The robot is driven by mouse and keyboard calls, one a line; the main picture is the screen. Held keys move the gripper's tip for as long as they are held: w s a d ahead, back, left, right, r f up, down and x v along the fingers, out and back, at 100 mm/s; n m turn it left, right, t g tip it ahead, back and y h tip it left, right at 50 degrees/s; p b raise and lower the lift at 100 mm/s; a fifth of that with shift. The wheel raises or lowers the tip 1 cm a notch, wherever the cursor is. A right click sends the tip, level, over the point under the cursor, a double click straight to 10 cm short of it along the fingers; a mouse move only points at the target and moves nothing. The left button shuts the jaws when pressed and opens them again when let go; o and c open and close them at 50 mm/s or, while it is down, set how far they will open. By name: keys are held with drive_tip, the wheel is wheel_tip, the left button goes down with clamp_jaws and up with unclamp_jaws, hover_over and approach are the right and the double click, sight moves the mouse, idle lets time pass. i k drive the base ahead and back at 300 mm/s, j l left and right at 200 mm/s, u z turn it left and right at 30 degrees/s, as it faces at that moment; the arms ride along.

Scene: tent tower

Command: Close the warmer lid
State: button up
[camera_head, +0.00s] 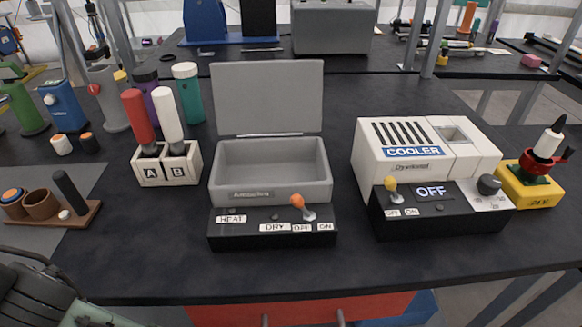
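The warmer (270,195) is a grey open-topped box on a black base, in the middle of the bench. Its flat grey lid (268,97) stands up at the back edge, so the warmer is open. The inside looks empty. The base front carries labels reading HEAT, DRY, OFF and ON, and an orange-tipped lever (298,202) near the right. A dark jointed part at the lower left corner (35,292) seems to be my arm's end, well to the left and front of the warmer. Its fingertips cannot be made out.
A white block marked A and B (152,172) holds red and white bottles left of the warmer. The COOLER (412,158), whose display reads OFF, stands to the right. A wooden holder (62,222) sits at far left. The bench (200,275) is clear before the warmer.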

sight(253, 99)
drive_tip(key=k+j+z, duration=0.3)
drive_tip(key=k+j, duration=0.25)
drive_tip(key=j, duration=0.2)
drive_tip(key=k+j+z, duration=0.3)
drive_tip(key=k+j, duration=0.3)
drive_tip(key=i, duration=1.5)
